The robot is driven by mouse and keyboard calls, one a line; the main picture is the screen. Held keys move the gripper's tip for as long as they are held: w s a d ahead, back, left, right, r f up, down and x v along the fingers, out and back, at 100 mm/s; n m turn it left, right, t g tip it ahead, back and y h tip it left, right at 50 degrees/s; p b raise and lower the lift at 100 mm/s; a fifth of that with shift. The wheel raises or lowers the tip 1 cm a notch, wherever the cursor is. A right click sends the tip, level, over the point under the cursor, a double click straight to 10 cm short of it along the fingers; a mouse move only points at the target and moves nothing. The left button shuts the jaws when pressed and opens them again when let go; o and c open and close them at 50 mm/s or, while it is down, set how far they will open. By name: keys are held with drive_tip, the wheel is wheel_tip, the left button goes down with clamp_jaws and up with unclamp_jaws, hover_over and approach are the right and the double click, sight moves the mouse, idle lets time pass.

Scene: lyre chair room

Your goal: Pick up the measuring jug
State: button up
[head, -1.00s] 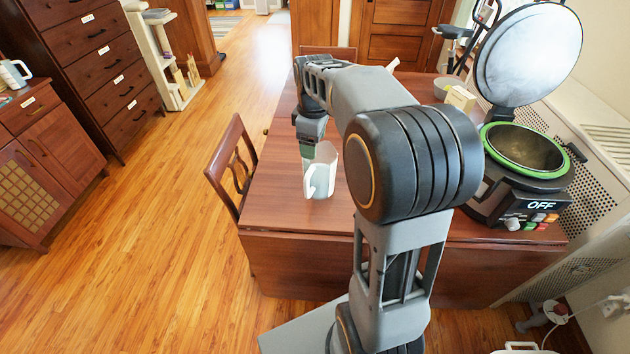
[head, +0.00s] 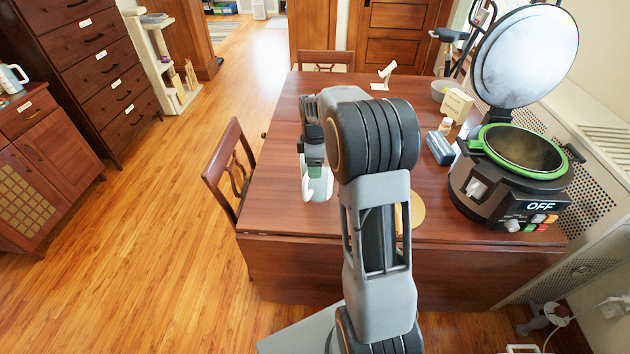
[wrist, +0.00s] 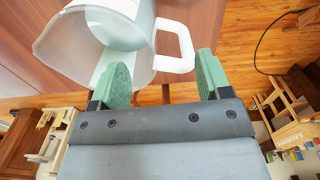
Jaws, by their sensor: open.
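The measuring jug (head: 318,188) is whitish and translucent and stands on the wooden table near its front left part. In the wrist view the jug (wrist: 75,48) fills the upper left, with its white handle (wrist: 187,45) to the right. My gripper (wrist: 162,64) has green pads and is open. The handle shows between the two fingers, close to their tips. The left finger overlaps the jug's rim in the picture; whether it touches cannot be told. In the head view my gripper (head: 315,170) is just above the jug and hides its upper part.
The table (head: 270,200) is clear left of the jug. A chair (head: 232,165) stands at its left side. On the right are an open cooker (head: 515,175), a blue-grey item (head: 440,148), a box (head: 457,104) and a round board (head: 415,209). A white stand (head: 384,76) is at the back.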

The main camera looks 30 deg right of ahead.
sight(315, 181)
wheel_tip(315, 181, down, 5)
drive_tip(key=shift+r, duration=0.1)
idle(0.3)
clamp_jaws()
idle(0.5)
idle(0.8)
